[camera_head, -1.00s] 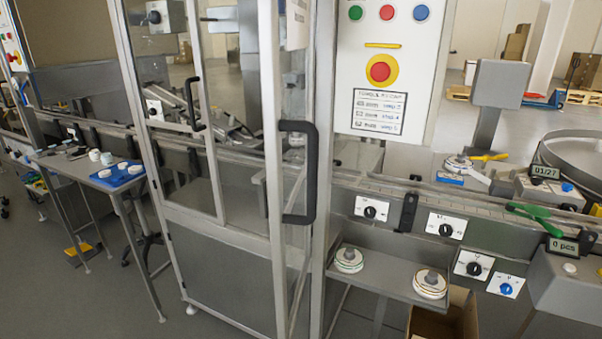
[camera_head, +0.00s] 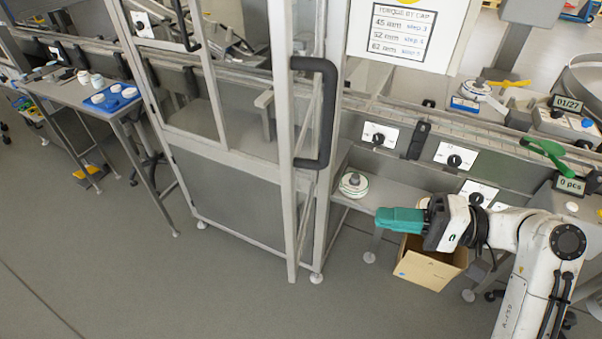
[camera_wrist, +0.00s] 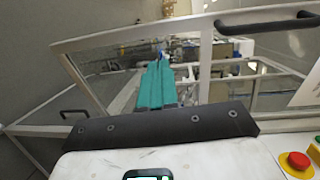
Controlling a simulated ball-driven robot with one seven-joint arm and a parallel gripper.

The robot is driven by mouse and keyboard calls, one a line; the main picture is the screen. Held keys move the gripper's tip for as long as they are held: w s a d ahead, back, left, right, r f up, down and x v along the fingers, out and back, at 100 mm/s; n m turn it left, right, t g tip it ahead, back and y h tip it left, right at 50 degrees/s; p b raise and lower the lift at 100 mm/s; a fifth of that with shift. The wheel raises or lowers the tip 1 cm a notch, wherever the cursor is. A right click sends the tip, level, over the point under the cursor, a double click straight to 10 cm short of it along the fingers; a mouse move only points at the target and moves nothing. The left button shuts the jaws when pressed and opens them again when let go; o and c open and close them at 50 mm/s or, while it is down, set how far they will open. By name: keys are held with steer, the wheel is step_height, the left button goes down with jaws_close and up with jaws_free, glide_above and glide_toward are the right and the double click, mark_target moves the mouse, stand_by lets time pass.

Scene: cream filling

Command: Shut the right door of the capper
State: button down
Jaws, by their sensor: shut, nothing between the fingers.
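The capper's right door (camera_head: 282,180) is a tall metal-framed clear panel with a large black handle (camera_head: 328,110). It is seen nearly edge-on in the head view and appears to stand open, swung out from the cabinet. My gripper (camera_head: 380,220) has teal fingers, shut and empty, pointing left. In the head view it is to the right of the door and lower than the handle, apart from both. In the wrist view my gripper (camera_wrist: 158,70) points toward metal frames and clear panels. A black handle (camera_wrist: 268,22) shows at the upper right there.
The left door (camera_head: 210,85) is beside it with its own handle. A small shelf (camera_head: 385,183) with a round capping part (camera_head: 353,185) lies behind my gripper. A cardboard box (camera_head: 425,265) stands below. The floor in front of the capper is clear.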

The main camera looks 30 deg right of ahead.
steer(key=w+a+r+y+p, duration=0.1)
steer(key=w+a+r+p, duration=0.1)
steer(key=w+a, duration=0.6)
steer(key=shift+w+a+r+p, duration=0.35)
steer(key=shift+a+r, duration=0.4)
steer(key=shift+a, duration=0.4)
steer(key=shift+w+a+t, duration=0.1)
steer(key=shift+t, duration=0.2)
